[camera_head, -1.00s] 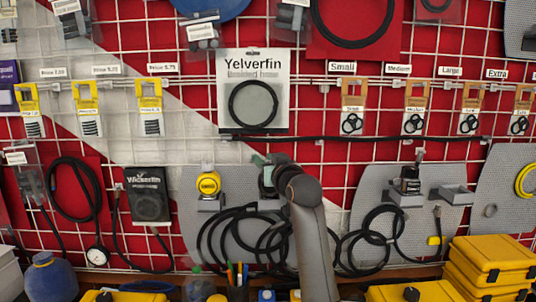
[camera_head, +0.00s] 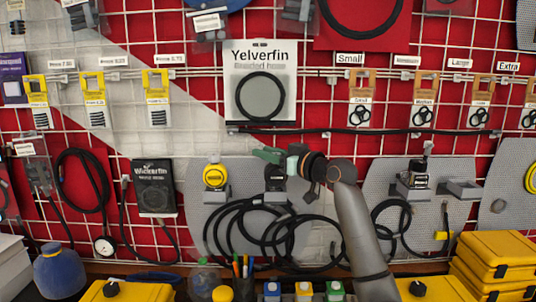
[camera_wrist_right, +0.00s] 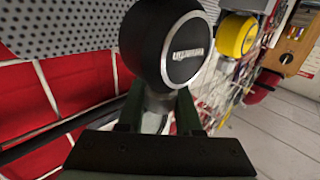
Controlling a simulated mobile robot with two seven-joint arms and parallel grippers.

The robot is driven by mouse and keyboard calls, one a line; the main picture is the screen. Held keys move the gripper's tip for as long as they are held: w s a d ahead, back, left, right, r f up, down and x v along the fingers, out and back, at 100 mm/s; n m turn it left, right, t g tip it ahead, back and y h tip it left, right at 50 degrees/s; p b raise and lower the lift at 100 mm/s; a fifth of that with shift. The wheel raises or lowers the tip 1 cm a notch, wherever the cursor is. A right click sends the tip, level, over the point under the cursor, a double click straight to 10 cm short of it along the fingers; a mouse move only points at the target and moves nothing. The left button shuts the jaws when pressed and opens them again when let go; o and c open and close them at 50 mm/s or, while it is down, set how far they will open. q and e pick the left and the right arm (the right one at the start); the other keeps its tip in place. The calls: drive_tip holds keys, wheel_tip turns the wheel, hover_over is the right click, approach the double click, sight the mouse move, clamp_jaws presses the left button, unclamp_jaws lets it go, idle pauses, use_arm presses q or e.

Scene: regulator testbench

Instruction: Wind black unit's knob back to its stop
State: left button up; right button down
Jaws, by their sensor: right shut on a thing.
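The black unit (camera_head: 275,180) sits on a bracket on the grey pegboard, just right of a yellow unit. In the right wrist view its round black body (camera_wrist_right: 184,45) with a silver-rimmed face fills the upper middle. My right gripper (camera_head: 279,158) is at the top of the black unit in the head view, its forearm reaching up from the lower right. In the wrist view the green fingers of the right gripper (camera_wrist_right: 156,112) are shut on a pale grey part beside the round body, mostly hidden between them. My left gripper is not in view.
The yellow unit (camera_head: 214,178) stands close on the left. Black hoses (camera_head: 250,230) hang below. Another black unit (camera_head: 417,176) is on the right pegboard. Yellow cases (camera_head: 497,255) and a pen cup (camera_head: 241,285) line the bench below.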

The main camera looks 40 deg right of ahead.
drive_tip(key=shift+f+y, duration=0.1)
drive_tip(key=shift+y, duration=0.2)
idle(0.4)
drive_tip(key=c, duration=0.6)
unclamp_jaws()
drive_tip(key=shift+o, duration=0.2)
drive_tip(key=s+d+b, duration=0.1)
drive_tip(key=s+b, duration=0.3)
drive_tip(key=s, duration=0.8)
drive_tip(key=shift+s+b, duration=0.2)
drive_tip(key=shift+b, duration=0.1)
drive_tip(key=shift+d, duration=0.1)
